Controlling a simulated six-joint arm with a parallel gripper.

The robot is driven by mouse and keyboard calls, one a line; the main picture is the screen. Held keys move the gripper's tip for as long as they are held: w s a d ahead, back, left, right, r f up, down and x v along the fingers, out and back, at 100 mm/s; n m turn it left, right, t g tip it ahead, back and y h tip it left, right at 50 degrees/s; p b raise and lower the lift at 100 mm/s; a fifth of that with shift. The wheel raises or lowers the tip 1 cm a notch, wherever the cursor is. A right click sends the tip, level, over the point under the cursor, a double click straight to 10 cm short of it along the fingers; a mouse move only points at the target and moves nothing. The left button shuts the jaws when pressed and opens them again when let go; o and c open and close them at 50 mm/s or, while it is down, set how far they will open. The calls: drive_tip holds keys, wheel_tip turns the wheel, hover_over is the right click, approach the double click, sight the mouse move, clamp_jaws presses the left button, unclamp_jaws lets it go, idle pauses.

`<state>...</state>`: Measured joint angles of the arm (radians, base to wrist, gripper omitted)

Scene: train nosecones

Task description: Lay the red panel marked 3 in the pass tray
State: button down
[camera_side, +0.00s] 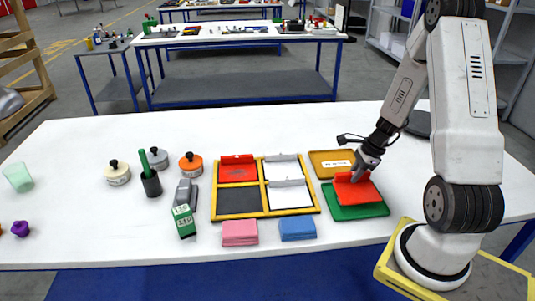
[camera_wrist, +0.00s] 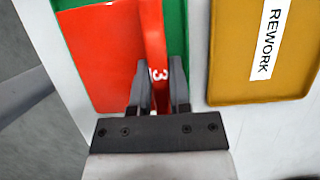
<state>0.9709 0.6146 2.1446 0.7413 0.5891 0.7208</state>
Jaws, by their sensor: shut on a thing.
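My gripper (camera_wrist: 157,95) is shut on the upright rib of a red panel (camera_wrist: 105,55). A white 3 shows on the rib between the fingers in the wrist view. No label shows on the green tray. My fingers hide part of the rib.
A yellow tray marked REWORK (camera_wrist: 235,70) stands beside the green tray.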

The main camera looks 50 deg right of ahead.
drive_tip(key=shift+f, duration=1.45)
drive_tip(key=shift+f, duration=0.1)
drive_tip(key=c, duration=0.6)
unclamp_jaws()
drive_tip(key=shift+v, duration=6.1)
